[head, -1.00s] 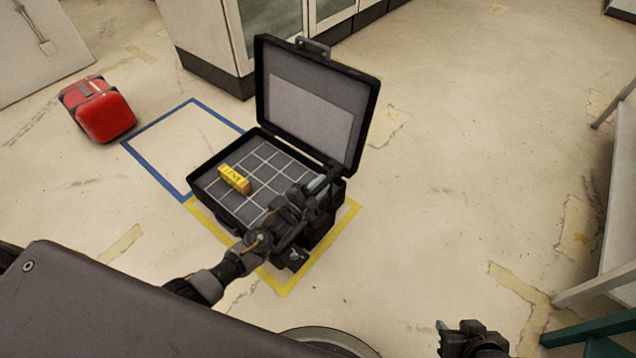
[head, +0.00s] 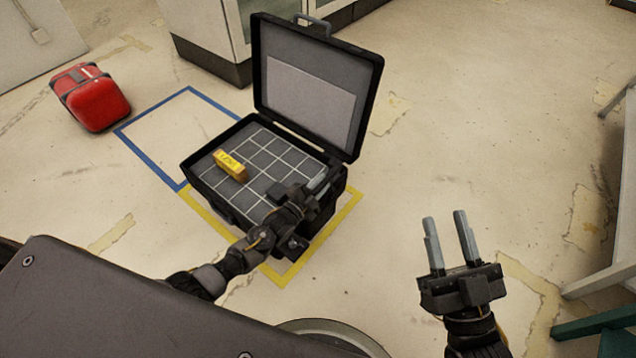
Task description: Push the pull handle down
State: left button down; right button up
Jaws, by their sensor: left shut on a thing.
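The open black case (head: 235,213) stands inside a yellow floor outline, its lid (head: 365,100) raised at the back. A yellow box (head: 230,165) lies on its grey gridded inside. My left gripper (head: 319,181) is at the case's right side, near the lid's lower end. It is shut on what seems to be the pull handle, which the gripper and the case's edge hide. How far the handle stands out cannot be told. A grey carry handle (head: 313,20) shows on the lid's top edge. My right gripper (head: 445,218) is open and empty, above the floor right of the case.
A blue floor outline (head: 150,153) lies empty left of the case. A red case (head: 97,103) rests beyond it. A cabinet (head: 205,40) stands behind the lid. A bench (head: 615,255) stands at the far right.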

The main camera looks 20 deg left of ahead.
pick_arm(q)
jog(key=shift+d, duration=0.15)
pick_arm(e)
jog(key=shift+d+r, duration=0.1)
pick_arm(q)
jog(key=c, duration=1.3)
grip_release()
jog(key=shift+p+v, duration=1.25)
jog(key=shift+v, duration=4.2)
pick_arm(e)
notch_tip(320, 180, down, 6)
jog(key=w+g+h, duration=0.1)
jog(key=g+h, duration=0.2)
jog(key=g, duration=0.1)
jog(key=shift+d+m, duration=0.4)
